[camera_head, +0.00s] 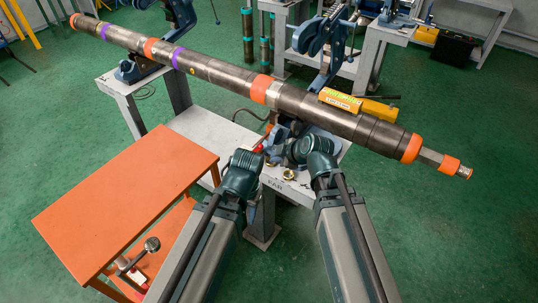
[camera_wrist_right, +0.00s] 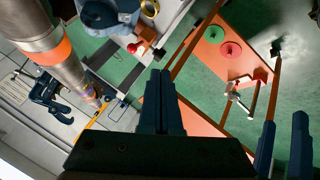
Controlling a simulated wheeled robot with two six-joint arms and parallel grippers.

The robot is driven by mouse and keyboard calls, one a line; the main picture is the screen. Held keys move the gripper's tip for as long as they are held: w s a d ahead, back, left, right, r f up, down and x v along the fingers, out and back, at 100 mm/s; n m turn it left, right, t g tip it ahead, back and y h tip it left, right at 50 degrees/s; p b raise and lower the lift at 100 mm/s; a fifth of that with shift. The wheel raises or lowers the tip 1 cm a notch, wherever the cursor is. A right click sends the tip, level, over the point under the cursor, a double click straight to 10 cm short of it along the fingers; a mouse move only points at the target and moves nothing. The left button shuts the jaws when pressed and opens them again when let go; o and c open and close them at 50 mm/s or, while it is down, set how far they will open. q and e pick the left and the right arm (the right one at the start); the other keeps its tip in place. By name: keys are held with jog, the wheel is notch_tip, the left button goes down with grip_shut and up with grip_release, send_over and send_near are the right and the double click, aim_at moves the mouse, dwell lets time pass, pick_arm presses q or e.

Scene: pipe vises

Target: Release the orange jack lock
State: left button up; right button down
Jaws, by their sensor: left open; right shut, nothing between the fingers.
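A small red-orange part with a ball-like end, which may be the jack lock, is at the vise base (camera_head: 283,133); in the right wrist view this red-orange part (camera_wrist_right: 142,41) sits beside the blue vise body (camera_wrist_right: 108,14). In the head view a red piece (camera_head: 262,147) shows just above my left gripper (camera_head: 246,160), partly hidden. My left gripper's two blue fingers stand apart in the right wrist view (camera_wrist_right: 284,148), with nothing seen between them. My right gripper (camera_head: 302,147) is at the vise base under the pipe. Its fingers (camera_wrist_right: 161,76) are together and empty.
A long dark pipe (camera_head: 215,72) with orange bands lies across the vises above my grippers. Brass rings (camera_head: 289,174) lie on the grey stand.

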aim_at(258, 149)
jog(key=w+a+f+b, duration=0.3)
jog(key=w+f+b, duration=0.3)
jog(key=w, duration=0.3)
jog(key=shift+a+f, duration=0.35)
jog(key=shift+a, duration=0.05)
jog(key=shift+w+r, duration=0.1)
jog(key=shift+w+a+r+g+p, duration=0.1)
jog(key=shift+a+g+p, duration=0.1)
jog(key=shift+g+p, duration=0.15)
jog(key=shift+h, duration=0.3)
